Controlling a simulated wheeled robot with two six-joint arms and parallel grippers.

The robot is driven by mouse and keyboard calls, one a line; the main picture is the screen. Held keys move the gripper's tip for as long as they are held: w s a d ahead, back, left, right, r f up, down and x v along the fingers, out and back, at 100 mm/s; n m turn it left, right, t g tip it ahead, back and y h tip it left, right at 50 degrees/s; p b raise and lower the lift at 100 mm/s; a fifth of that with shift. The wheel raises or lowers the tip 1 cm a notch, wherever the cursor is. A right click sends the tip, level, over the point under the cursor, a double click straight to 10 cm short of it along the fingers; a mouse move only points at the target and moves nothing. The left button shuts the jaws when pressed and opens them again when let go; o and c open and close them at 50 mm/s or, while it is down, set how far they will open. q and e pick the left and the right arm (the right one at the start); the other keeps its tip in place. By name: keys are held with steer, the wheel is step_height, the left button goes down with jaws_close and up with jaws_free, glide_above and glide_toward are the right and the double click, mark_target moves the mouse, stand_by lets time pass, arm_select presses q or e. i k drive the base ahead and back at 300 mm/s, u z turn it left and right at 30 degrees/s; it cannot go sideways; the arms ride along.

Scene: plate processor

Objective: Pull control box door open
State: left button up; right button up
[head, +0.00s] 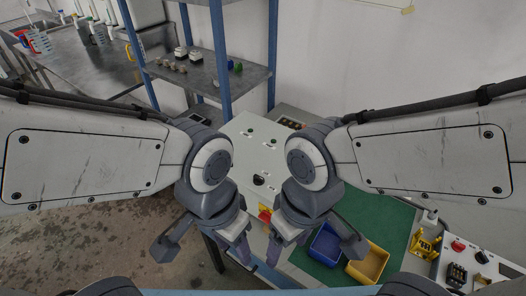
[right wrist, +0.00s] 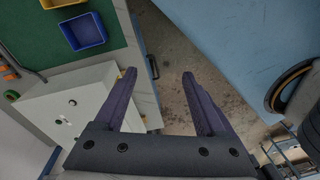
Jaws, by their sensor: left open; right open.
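The control box (head: 245,135) is a pale grey-white cabinet in the middle of the head view, with small buttons and a black knob (head: 259,180) on its face. A red and yellow switch (head: 265,212) shows below the knob. My arms partly hide the box, and I see no open gap at a door. The box also shows at the left of the right wrist view (right wrist: 60,115). My left gripper (head: 237,247) and right gripper (head: 276,249) hang side by side on the near side of the box. The right gripper (right wrist: 157,73) is open and empty, apart from the box.
A green-topped bench (head: 375,215) at the right holds a blue bin (head: 327,243) and a yellow bin (head: 367,263). A panel with a red button (head: 458,246) is at the far right. A blue-framed shelf (head: 215,75) stands behind. Open floor (head: 90,235) lies at the left.

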mark_target(259, 142)
steer(key=k, duration=0.5)
steer(key=u, duration=1.7)
steer(key=i, duration=0.6)
steer(key=z, duration=1.7)
